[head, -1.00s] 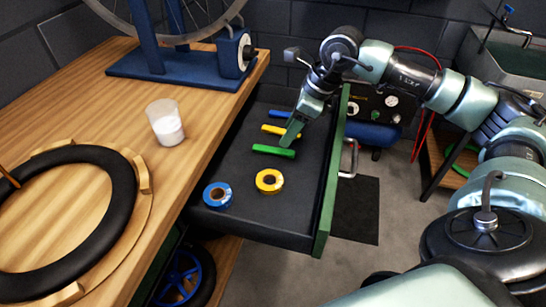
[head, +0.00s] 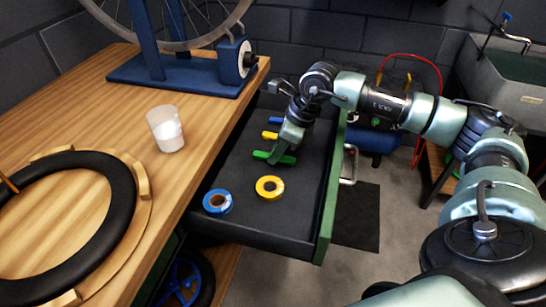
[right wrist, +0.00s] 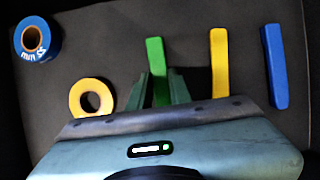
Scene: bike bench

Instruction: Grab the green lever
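The green lever (head: 262,155) lies in the open drawer, nearest to the tape rolls of the lever row. My right gripper (head: 280,155) is at it, pointing down, and hides part of it in the head view. In the right wrist view the green lever (right wrist: 155,60) runs between the two fingers of the right gripper (right wrist: 160,85). The fingers are apart, with a gap visible on the right side of the lever. The yellow lever (right wrist: 219,60) and the blue lever (right wrist: 273,65) lie beside it. My left gripper is not in view.
A blue tape roll (head: 217,201) and a yellow tape roll (head: 269,187) lie in the drawer (head: 287,220). The workbench (head: 95,115) on the left holds a white cup (head: 166,130), a black tyre (head: 122,190) and a blue wheel stand (head: 170,75).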

